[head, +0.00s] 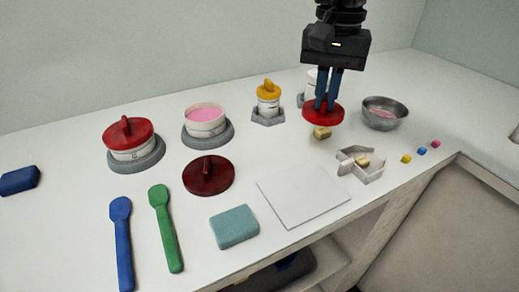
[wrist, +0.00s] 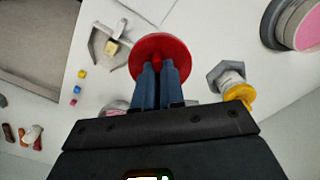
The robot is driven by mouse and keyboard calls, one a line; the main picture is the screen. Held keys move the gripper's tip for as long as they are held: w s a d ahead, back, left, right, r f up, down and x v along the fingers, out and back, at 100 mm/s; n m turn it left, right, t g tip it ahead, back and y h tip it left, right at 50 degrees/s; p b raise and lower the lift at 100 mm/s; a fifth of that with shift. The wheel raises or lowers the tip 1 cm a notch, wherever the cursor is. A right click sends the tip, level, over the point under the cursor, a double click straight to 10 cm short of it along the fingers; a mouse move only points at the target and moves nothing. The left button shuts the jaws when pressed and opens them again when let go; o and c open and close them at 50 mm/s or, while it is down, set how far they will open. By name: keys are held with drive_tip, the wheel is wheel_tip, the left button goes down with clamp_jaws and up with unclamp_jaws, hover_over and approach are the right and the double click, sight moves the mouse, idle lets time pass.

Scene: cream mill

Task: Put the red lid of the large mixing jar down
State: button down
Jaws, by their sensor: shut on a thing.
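My gripper (head: 325,106) points down and is shut on the knob of a bright red round lid (head: 323,117). The lid is level and seems to hang above the counter, though its height is hard to judge. In the wrist view the lid (wrist: 160,48) sits at the fingertips. An open jar with pink contents (head: 206,121) stands on a round grey base at centre left. A dark red lid (head: 208,175) lies knob-up on the counter in front of it. Another jar (head: 131,153) at the left wears a red lid (head: 127,130).
A yellow-lidded jar (head: 268,104) and a partly hidden white jar (head: 310,83) stand behind. A tan block (head: 321,133), grey angled holder (head: 358,174), metal bowl (head: 385,115) and small cubes are near the lid. A white square plate (head: 300,200) is bare in front.

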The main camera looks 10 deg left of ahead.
drive_tip(key=a+f, duration=0.2)
drive_tip(key=a, duration=0.1)
drive_tip(key=a+f, duration=0.2)
drive_tip(key=a, duration=0.1)
drive_tip(key=a+f, duration=0.1)
drive_tip(key=a, duration=0.2)
drive_tip(key=shift+w+a+f+p, duration=0.2)
drive_tip(key=shift+a+f+p, duration=0.1)
drive_tip(key=shift+f+p, duration=0.1)
drive_tip(key=shift+f, duration=2.05)
drive_tip(key=shift+f, duration=0.15)
drive_tip(key=c, duration=1.2)
unclamp_jaws()
wheel_tip(320, 180, up, 12)
drive_tip(key=shift+r, duration=0.2)
